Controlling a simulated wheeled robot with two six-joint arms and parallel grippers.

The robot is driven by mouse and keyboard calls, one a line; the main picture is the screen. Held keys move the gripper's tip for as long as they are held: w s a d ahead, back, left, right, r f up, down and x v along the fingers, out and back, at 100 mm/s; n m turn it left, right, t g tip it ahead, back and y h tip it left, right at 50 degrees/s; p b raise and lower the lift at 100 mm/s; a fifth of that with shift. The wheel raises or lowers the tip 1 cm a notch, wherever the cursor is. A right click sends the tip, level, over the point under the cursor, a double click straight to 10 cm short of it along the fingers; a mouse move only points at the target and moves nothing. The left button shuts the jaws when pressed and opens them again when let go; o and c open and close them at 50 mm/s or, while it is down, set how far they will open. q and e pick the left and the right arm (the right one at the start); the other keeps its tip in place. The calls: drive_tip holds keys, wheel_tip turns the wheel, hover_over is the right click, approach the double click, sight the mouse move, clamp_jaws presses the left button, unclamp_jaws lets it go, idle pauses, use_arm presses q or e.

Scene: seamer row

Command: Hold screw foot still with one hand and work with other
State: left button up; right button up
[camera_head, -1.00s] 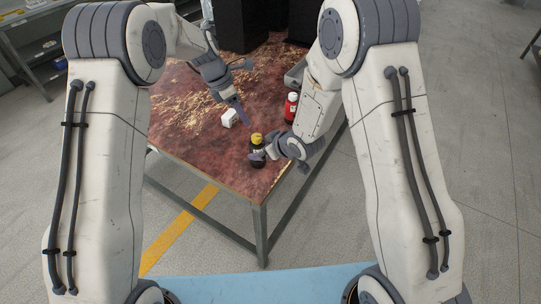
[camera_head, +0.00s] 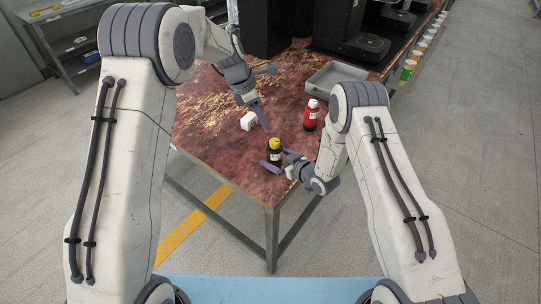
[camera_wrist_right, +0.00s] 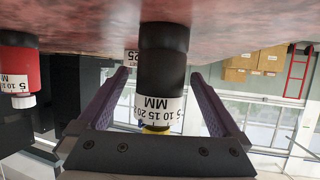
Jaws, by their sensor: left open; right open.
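A black bottle-shaped piece with a yellow end (camera_head: 274,152) stands upright near the table's front corner. The right wrist view shows it upside down, with a white scale label marked MM (camera_wrist_right: 163,75). My right gripper (camera_head: 276,163) is open, with one finger on each side of the black piece; there is a gap beside both fingers in the wrist view (camera_wrist_right: 160,80). My left gripper (camera_head: 258,113) is open and empty above the table, behind the black piece. I cannot tell which piece is the screw foot.
A red piece with a white top (camera_head: 311,117) stands to the right, behind my right forearm; it shows in the wrist view (camera_wrist_right: 18,70). A grey tray (camera_head: 335,80) lies behind it. Black machines (camera_head: 365,45) stand at the back. The table's front left (camera_head: 205,145) is clear.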

sight(270, 155)
drive_tip(key=shift+x, duration=2.1)
drive_tip(key=shift+c, duration=0.3)
